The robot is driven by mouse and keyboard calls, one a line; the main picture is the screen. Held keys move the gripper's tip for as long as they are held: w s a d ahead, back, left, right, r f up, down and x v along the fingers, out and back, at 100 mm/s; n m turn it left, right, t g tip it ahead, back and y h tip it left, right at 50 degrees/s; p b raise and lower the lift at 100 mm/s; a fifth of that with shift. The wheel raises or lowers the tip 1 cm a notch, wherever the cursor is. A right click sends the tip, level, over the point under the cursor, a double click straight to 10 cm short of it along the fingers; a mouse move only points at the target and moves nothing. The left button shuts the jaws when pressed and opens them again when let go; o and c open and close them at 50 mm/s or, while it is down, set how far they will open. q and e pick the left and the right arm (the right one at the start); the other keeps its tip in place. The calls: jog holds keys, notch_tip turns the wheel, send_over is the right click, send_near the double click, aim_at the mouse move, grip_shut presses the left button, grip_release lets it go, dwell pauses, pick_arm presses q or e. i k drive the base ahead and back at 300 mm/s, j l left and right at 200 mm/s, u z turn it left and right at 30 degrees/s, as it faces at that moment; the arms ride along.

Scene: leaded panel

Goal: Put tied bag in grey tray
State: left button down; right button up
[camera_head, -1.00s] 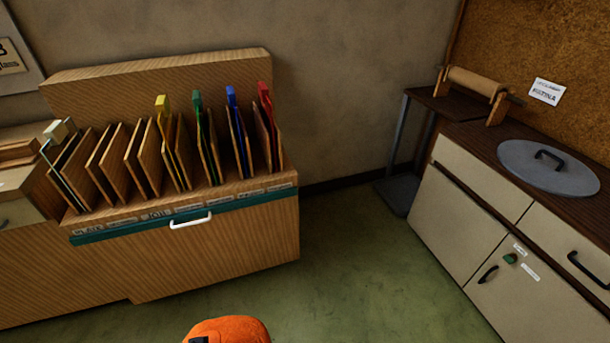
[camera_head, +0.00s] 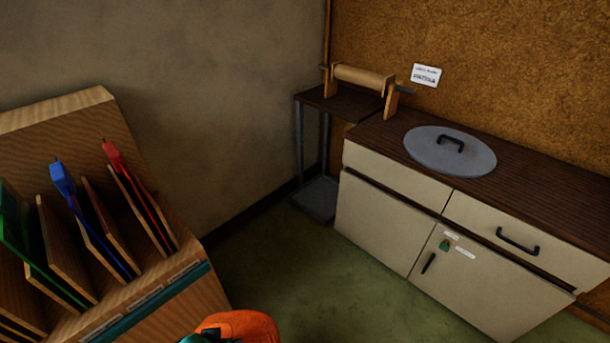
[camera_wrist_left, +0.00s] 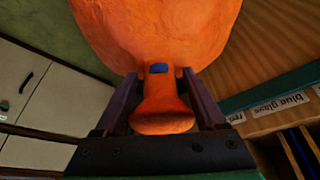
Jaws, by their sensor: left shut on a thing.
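The tied bag (camera_head: 240,326) is orange and shows at the bottom edge of the head view, partly cut off. In the left wrist view the orange bag (camera_wrist_left: 155,30) fills the top, with a small blue patch at its neck. My left gripper (camera_wrist_left: 162,88) is shut on the bag's neck, one dark finger on each side. The bag is held in front of the gripper, above the floor. My right gripper is not in view.
A wooden rack (camera_head: 60,110) with upright boards and coloured tabs stands at the left. A cream cabinet (camera_head: 385,230) with a grey round lid (camera_head: 450,152) on its dark top is at the right. A paper roll (camera_head: 362,82) sits on a small stand. Green floor (camera_head: 290,260) lies open between.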

aim_at(323, 197)
jog(key=i+j+z, duration=0.1)
jog(key=z, duration=0.4)
jog(key=i+j+z, duration=0.2)
jog(key=z, duration=0.3)
jog(key=i+j+z, duration=0.15)
jog(key=z, duration=0.3)
jog(key=j+z, duration=0.5)
jog(key=i+l, duration=0.05)
jog(key=l, duration=0.05)
